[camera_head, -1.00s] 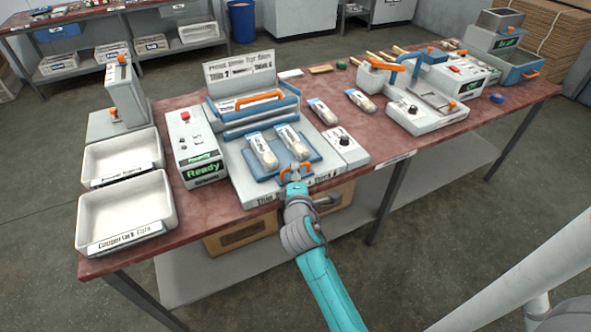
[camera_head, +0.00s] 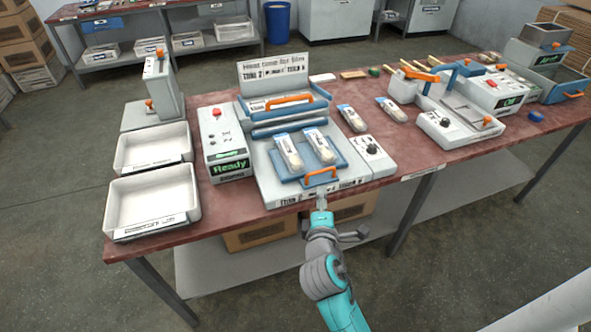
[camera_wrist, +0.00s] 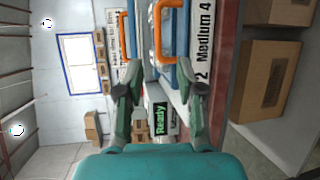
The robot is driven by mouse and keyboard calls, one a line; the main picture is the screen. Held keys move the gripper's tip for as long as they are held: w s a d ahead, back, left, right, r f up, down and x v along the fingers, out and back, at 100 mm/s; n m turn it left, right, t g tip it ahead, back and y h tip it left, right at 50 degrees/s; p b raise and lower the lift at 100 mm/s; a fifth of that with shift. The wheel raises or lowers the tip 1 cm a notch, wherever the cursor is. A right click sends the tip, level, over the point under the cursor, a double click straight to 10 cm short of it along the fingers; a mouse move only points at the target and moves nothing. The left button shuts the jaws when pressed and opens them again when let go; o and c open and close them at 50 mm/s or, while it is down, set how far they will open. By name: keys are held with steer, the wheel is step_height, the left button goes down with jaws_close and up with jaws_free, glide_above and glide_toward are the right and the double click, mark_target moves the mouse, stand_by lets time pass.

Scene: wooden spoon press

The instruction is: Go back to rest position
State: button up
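My gripper (camera_head: 321,207) is in front of the press at the table's front edge, just below the orange front handle (camera_head: 320,176), and appears apart from it. In the wrist view my gripper (camera_wrist: 162,88) has its two fingers spread with nothing held between them. The orange handle also shows in the wrist view (camera_wrist: 160,38), past the fingertips. The press (camera_head: 268,183) has its upper part raised. Its blue tray (camera_head: 308,159) holds two packaged spoons (camera_head: 289,153), lying side by side.
A control box (camera_head: 222,150) reading "Ready" stands left of the press, with two white bins (camera_head: 150,205) beyond it. Two more packs (camera_head: 352,118) lie to its right, near another machine (camera_head: 459,128). Cardboard boxes (camera_head: 258,232) sit under the table. Floor is clear in front.

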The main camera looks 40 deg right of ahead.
steer(key=s+a+f+m+t+y, duration=0.1)
steer(key=s+a+f+y, duration=0.3)
steer(key=s+a, duration=0.3)
steer(key=s+a+f+m+t+y, duration=0.1)
steer(key=s+a+f+m+y, duration=0.15)
steer(key=s+a+f, duration=0.45)
steer(key=s+a+r+m+y, duration=0.1)
steer(key=s+r+m, duration=0.3)
steer(key=s, duration=0.6)
steer(key=s+a+r+m+y, duration=0.1)
steer(key=s+r+m+y, duration=0.1)
steer(key=s, duration=0.8)
step_height(320, 180, up, 3)
steer(key=shift+s+a+f+m, duration=0.2)
steer(key=shift+a+m, duration=0.2)
steer(key=shift+m, duration=0.45)
steer(key=shift+y, duration=0.25)
